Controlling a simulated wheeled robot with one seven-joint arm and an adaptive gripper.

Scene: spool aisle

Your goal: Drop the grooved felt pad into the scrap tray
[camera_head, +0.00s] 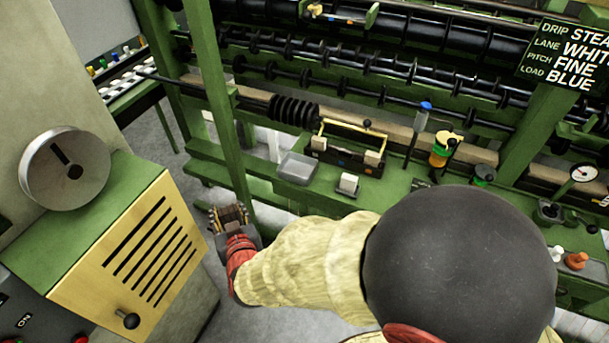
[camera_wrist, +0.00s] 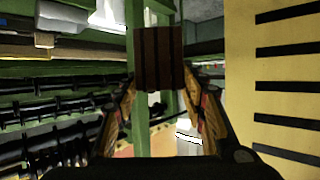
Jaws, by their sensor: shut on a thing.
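My gripper (camera_head: 230,220) is in the gap between the green machine and the cream cabinet, in front of a green post. It is shut on the grooved felt pad (camera_wrist: 158,57), a dark brown block with vertical grooves, held between the fingertips in the wrist view. The pad also shows small at the gripper's end in the head view (camera_head: 229,213). A shallow grey tray (camera_head: 297,168), which looks like the scrap tray, sits on the machine's green ledge, up and right of the gripper. Its inside looks empty.
A wooden carrier (camera_head: 348,148) and a small white-topped block (camera_head: 348,184) stand right of the tray. The green post (camera_head: 222,110) rises between cabinet and tray. The slotted cabinet front (camera_head: 140,255) is close on the left. A yellow-and-green bottle (camera_head: 440,152) stands farther right.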

